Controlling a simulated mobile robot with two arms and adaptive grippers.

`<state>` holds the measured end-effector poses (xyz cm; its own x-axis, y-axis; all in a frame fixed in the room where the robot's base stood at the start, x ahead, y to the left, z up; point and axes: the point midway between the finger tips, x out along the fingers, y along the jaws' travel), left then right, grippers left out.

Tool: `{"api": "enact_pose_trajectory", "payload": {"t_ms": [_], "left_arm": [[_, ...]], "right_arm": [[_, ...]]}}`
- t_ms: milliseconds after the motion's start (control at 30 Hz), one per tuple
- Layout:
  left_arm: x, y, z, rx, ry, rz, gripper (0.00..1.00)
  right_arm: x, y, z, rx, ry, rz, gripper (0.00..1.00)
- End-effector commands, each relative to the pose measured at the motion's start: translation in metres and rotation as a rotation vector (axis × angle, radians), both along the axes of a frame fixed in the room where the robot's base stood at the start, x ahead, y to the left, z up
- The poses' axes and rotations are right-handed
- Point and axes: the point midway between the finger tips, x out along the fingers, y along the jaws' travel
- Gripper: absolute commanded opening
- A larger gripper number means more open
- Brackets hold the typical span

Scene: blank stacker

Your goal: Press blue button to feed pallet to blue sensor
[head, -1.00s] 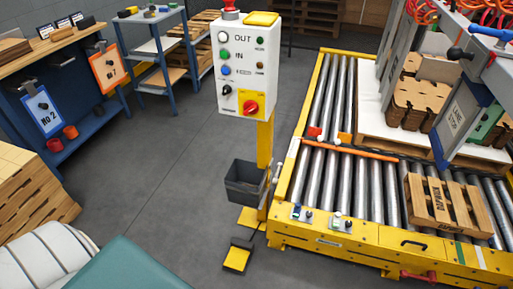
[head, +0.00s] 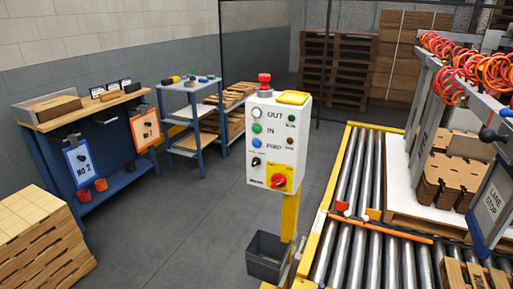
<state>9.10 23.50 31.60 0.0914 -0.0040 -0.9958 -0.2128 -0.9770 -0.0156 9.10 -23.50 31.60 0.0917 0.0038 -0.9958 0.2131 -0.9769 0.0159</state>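A white control box (head: 280,148) stands on a yellow post (head: 289,218) in the middle of the head view. Its face has a blue button (head: 256,142), with a green button (head: 257,128) and a white button (head: 257,113) above it. A small wooden pallet (head: 462,274) lies on the roller conveyor (head: 350,255) at the lower right, cut by the picture edge. The blue sensor cannot be made out; the front of the conveyor is out of view. Neither of my grippers shows.
An orange bar (head: 385,226) crosses the rollers. Cut boards (head: 452,180) lie on a white sheet behind it. A grey bin (head: 268,257) is fixed by the post. A blue workbench (head: 110,190) and stacked wood (head: 38,240) are at left. The grey floor (head: 180,240) between is clear.

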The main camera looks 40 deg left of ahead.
Motion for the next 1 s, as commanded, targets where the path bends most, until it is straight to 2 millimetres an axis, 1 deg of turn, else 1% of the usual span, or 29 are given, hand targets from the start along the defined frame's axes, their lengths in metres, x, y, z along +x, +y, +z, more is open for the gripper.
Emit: {"api": "enact_pose_trajectory", "payload": {"t_ms": [367, 400, 467, 500, 567, 1000], "left_arm": [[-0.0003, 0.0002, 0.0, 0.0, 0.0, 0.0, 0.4], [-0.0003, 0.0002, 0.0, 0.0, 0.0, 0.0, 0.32], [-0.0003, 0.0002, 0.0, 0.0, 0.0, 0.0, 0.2], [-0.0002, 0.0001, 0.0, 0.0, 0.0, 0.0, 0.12], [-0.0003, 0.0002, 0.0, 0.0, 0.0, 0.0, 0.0], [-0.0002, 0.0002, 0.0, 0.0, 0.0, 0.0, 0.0]], "right_arm": [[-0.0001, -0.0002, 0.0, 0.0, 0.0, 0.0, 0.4], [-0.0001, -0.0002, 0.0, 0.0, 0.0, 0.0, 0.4], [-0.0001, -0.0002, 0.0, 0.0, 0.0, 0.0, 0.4], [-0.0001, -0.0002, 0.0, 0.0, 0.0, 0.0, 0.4], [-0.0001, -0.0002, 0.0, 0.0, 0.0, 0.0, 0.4], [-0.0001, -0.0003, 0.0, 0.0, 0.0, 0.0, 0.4]]}}
